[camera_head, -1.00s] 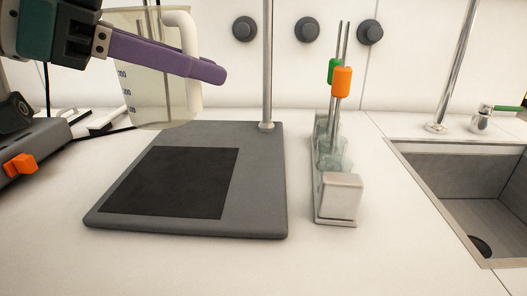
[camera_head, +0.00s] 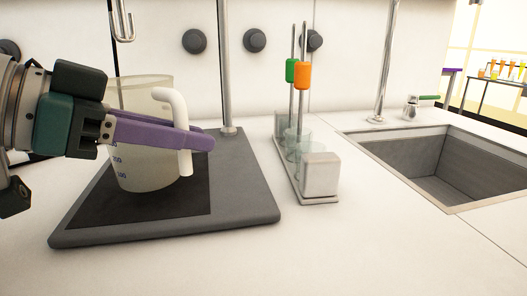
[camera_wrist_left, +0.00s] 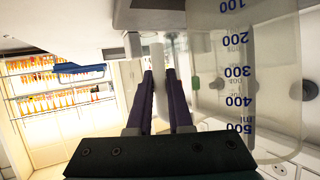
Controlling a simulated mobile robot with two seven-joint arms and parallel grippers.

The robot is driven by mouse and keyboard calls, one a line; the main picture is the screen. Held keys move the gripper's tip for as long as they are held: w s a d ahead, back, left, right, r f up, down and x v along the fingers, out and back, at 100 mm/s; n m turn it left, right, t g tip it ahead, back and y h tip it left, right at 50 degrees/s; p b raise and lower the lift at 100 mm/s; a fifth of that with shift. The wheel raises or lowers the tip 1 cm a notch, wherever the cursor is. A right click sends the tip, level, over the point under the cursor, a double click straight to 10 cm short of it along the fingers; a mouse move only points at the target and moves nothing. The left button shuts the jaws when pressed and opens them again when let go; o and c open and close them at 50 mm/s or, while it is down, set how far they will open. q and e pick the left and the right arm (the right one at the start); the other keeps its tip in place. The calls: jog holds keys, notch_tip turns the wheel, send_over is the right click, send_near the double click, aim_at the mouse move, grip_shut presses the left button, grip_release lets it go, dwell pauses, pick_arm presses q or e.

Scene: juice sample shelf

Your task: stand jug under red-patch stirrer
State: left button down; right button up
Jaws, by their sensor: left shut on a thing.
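A clear jug (camera_head: 140,165) with blue volume marks and a white handle is in my left gripper (camera_head: 203,139). The gripper's purple fingers are shut on the handle (camera_head: 172,107), which also shows between the fingers in the left wrist view (camera_wrist_left: 158,85). The jug is roughly upright over the black square (camera_head: 193,198) on a grey stand base (camera_head: 245,190). I cannot tell whether its bottom touches the square. A metal pole (camera_head: 225,60) rises from the base's back. A thin metal rod (camera_head: 122,22) hangs above the jug. I see no red patch. My right gripper is out of view.
Right of the base is a metal rack (camera_head: 320,175) with glass vessels and rods bearing a green block (camera_head: 291,70) and an orange block (camera_head: 303,75). A sink (camera_head: 440,165) lies further right. The counter in front is clear.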

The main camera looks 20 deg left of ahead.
pick_arm(q)
jog(key=shift+f, duration=0.7)
jog(key=shift+f, duration=0.1)
jog(key=c, duration=0.8)
grip_release()
jog(key=shift+f, duration=0.1)
jog(key=shift+c, duration=0.2)
jog(key=shift+r, duration=0.2)
jog(key=p+v, duration=0.2)
jog(key=v, duration=1)
